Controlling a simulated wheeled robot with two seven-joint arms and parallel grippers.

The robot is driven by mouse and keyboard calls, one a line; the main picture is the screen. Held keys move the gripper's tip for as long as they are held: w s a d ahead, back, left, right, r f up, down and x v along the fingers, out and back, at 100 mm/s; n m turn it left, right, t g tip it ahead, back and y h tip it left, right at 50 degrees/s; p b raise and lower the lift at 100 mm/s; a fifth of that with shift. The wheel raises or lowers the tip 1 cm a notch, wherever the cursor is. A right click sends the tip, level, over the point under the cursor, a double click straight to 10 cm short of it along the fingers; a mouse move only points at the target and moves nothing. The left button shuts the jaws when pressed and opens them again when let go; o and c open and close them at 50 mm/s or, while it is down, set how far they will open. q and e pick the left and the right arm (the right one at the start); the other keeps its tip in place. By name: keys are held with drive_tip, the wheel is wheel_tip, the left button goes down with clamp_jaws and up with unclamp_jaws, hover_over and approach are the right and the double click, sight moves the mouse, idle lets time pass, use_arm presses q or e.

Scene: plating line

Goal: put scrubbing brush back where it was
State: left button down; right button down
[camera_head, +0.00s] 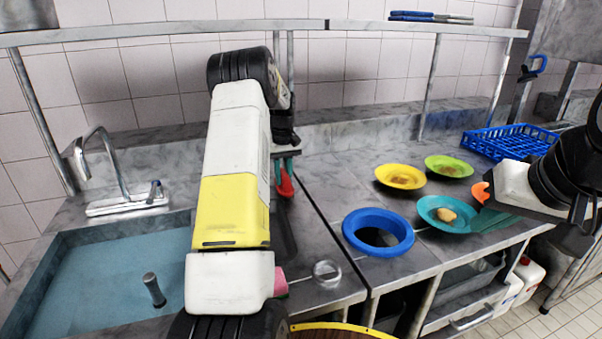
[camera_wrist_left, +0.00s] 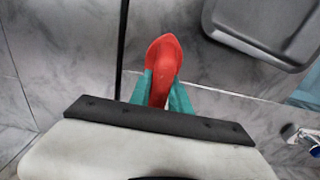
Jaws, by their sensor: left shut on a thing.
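The red scrubbing brush (camera_head: 286,184) is held in my left gripper (camera_head: 284,160) over the counter strip between the sink and the plates. In the left wrist view the brush (camera_wrist_left: 163,66) sticks out between the teal fingers of my left gripper (camera_wrist_left: 162,92), which are shut on it. Whether its tip touches the counter is unclear. My right gripper (camera_head: 488,207) is at the right, by the teal plate. An orange piece shows at its fingers, and its opening is unclear.
The sink (camera_head: 110,275) with a dark upright handle lies left. A dark tray (camera_wrist_left: 297,50) lies near the brush. A pink block (camera_head: 280,284) and a round strainer (camera_head: 327,270) are in front. A blue ring (camera_head: 351,230), yellow, green and teal (camera_head: 432,222) plates, and a blue rack (camera_head: 510,139) stand right.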

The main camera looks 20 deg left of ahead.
use_arm(q)
drive_tip(key=c, duration=1.2)
unclamp_jaws()
drive_tip(key=shift+f, duration=0.1)
wheel_tip(320, 180, up, 8)
drive_tip(key=shift+f, duration=0.1)
